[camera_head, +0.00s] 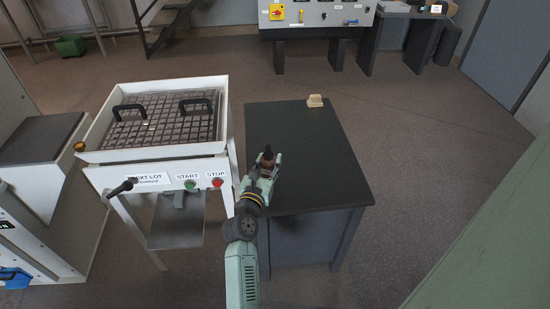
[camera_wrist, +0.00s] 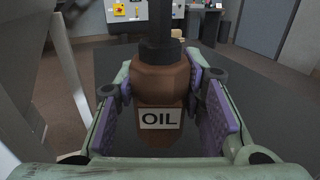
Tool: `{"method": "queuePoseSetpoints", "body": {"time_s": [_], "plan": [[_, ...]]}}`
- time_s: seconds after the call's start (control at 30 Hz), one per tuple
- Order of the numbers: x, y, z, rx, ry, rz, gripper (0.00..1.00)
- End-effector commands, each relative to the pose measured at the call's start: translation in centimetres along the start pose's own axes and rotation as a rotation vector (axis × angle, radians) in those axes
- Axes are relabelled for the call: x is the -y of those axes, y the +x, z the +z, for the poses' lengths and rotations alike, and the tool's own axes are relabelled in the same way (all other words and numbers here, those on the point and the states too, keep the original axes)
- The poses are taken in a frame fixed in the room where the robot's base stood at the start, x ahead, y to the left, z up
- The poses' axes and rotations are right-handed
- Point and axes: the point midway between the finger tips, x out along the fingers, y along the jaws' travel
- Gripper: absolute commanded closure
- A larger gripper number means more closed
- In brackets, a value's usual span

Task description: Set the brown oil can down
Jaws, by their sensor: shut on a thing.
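The brown oil can (camera_wrist: 160,80) has a white OIL label and a dark neck. It stands upright between the purple pads of my gripper (camera_wrist: 162,100) in the wrist view, which is shut on it. In the head view the can (camera_head: 267,160) and my gripper (camera_head: 266,168) are over the left part of the dark table (camera_head: 325,165), near its left edge. I cannot tell whether the base of the can touches the tabletop, since the gripper hides it.
A small tan block (camera_head: 315,101) sits at the table's far edge. A white machine with a grid top (camera_head: 165,120) and START and STOP buttons stands close on the left. The right and middle of the tabletop are clear. A control panel (camera_head: 318,14) stands at the back.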

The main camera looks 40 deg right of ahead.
Motion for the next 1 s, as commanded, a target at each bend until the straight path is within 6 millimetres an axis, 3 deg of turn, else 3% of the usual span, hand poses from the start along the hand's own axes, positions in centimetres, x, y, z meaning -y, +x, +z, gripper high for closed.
{"method": "queuePoseSetpoints", "body": {"time_s": [0.1,0.37,0.4,0.53,1.0], "plan": [[0.3,2.4,0.0,0.003,-0.001,-0.001,1.00],[0.5,4.8,-0.3,0.003,-0.001,0.000,1.00],[0.4,4.5,-1.7,-0.001,-0.002,0.001,1.00],[0.4,4.5,-3.5,0.000,-0.002,0.000,1.00],[0.3,4.4,-4.3,0.002,0.000,0.002,1.00]]}}
